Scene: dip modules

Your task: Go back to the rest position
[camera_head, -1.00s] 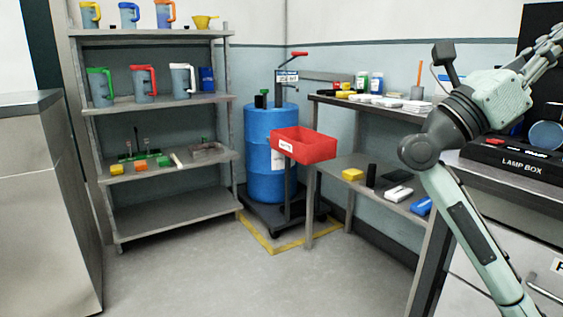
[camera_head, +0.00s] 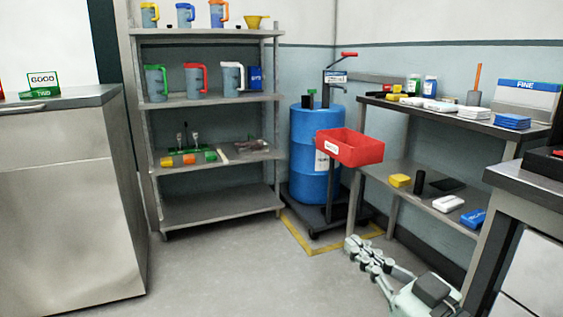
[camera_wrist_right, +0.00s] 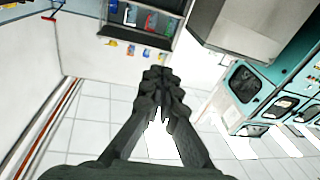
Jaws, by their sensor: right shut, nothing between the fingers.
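My right gripper (camera_head: 362,252) is low in the head view, at the bottom right, over the floor in front of the bench. It is empty. In the right wrist view its dark fingers (camera_wrist_right: 160,78) meet at the tips with nothing between them. My left gripper does not show in the head view.
A grey bench (camera_head: 507,132) with boxes stands at the right, close to my right arm. A blue drum (camera_head: 303,165) with a red tray (camera_head: 350,158) is at the centre back. Shelves (camera_head: 225,206) with pitchers are at the left, beside a steel cabinet (camera_head: 60,215). The middle floor is clear.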

